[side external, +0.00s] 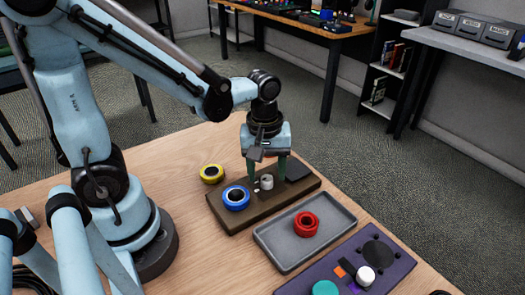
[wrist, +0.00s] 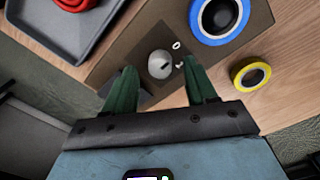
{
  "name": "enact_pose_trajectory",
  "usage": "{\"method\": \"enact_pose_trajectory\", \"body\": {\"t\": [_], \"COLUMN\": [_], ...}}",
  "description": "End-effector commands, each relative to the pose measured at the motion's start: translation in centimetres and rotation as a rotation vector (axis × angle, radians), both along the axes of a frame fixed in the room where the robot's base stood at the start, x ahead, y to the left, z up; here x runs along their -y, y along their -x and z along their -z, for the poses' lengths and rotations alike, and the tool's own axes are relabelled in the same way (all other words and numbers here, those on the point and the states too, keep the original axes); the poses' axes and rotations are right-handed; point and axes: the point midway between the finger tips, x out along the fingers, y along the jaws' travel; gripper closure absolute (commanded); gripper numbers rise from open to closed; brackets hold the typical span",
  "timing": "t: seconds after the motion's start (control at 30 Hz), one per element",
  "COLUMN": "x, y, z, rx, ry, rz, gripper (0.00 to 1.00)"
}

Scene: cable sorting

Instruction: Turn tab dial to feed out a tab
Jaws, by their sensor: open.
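The tab dial, a small pale grey knob (side external: 267,182), stands on a dark brown board (side external: 232,219). In the wrist view the dial (wrist: 160,64) shows a dark mark on its top, with small white pieces (wrist: 177,45) beside it. My gripper (side external: 267,177) points down over the board with its green fingers open. In the wrist view the fingertips (wrist: 160,70) lie on either side of the dial, with a visible gap to each side. I cannot tell how far down beside the knob the tips reach.
A blue tape roll (side external: 236,198) sits on the board and a yellow roll (side external: 212,174) lies behind it. A grey tray (side external: 275,249) holds a red roll (side external: 306,224). A purple panel (side external: 392,281) with knobs stands at the front right.

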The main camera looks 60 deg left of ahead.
Motion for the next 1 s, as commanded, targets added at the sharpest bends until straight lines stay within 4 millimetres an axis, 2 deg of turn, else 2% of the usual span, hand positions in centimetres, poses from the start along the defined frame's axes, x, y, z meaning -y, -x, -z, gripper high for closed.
{"method": "enact_pose_trajectory", "body": {"t": [0.2,0.57,0.9,0.93,1.0], "x": [0.0,0.0,0.0,0.0,0.0], "y": [0.0,0.0,0.0,0.0,0.0], "z": [1.3,1.5,1.5,1.5,1.5], "rx": [0.0,0.0,0.0,0.0,0.0], "ry": [0.0,0.0,0.0,0.0,0.0], "rz": [0.0,0.0,0.0,0.0,0.001], "gripper": [0.44,0.44,0.96,1.0,1.0]}}
